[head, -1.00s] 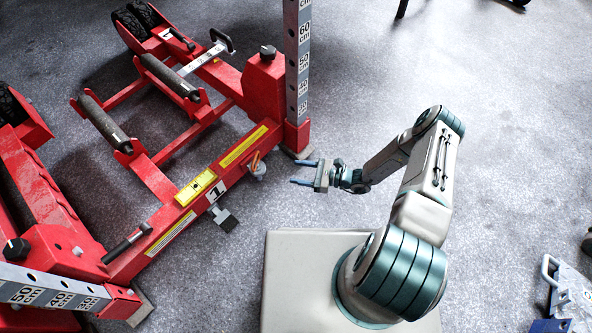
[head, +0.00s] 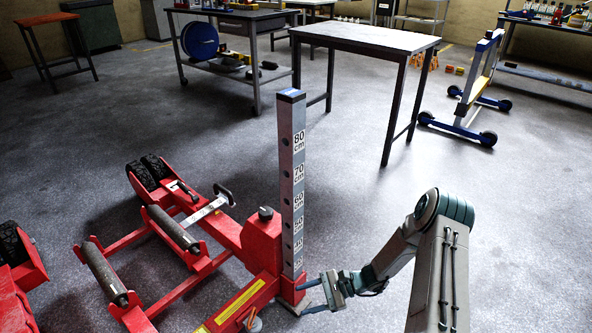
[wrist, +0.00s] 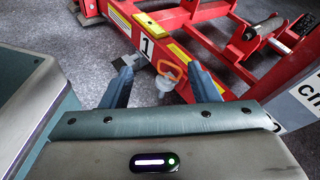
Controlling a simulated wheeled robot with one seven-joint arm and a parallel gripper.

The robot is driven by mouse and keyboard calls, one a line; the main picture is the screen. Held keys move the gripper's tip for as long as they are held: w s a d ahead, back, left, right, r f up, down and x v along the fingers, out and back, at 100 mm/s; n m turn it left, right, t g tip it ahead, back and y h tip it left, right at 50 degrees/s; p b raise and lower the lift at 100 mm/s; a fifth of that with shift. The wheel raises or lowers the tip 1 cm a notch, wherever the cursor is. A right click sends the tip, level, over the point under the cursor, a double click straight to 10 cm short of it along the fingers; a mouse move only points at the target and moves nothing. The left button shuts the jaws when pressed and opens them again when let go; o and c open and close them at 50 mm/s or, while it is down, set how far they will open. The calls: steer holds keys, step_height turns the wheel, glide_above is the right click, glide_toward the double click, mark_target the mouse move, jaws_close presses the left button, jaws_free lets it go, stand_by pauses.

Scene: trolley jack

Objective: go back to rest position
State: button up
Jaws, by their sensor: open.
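My gripper (head: 322,292) is open and empty in the head view, held just right of the base of the jack's upright post. Its two blue fingers also show in the wrist view (wrist: 160,84), spread apart. The red trolley jack (head: 262,240) stands at the left and front of the head view, with a grey measuring post (head: 291,180) marked in cm. In the wrist view, the jack's red beam (wrist: 180,22) lies beyond the fingertips, with an orange hook-like piece (wrist: 171,72) and a grey round part (wrist: 165,87) seen between the fingers.
A tall bare table (head: 365,37) stands behind the jack. A workbench (head: 235,60) with a blue reel is at the back left, and a blue wheeled frame (head: 475,95) at the back right. The floor (head: 390,190) right of the post is clear.

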steer(key=s+d+r+n+t+h+p, duration=0.1)
steer(key=s+d+r+n+h+p, duration=0.2)
steer(key=r+p, duration=0.6)
steer(key=s+d+r+n+t+h+p, duration=0.2)
steer(key=s+r+p, duration=0.6)
steer(key=r, duration=2.6)
steer(key=s+d+r+n+t+h+p, duration=0.1)
steer(key=s+d+r+n+h+p, duration=0.5)
steer(key=r, duration=1.6)
steer(key=n+h+p, duration=0.2)
steer(key=h+p, duration=0.1)
steer(key=p, duration=0.1)
steer(key=shift+s+d+t, duration=0.15)
steer(key=shift+d+t, duration=0.05)
steer(key=shift+t, duration=0.2)
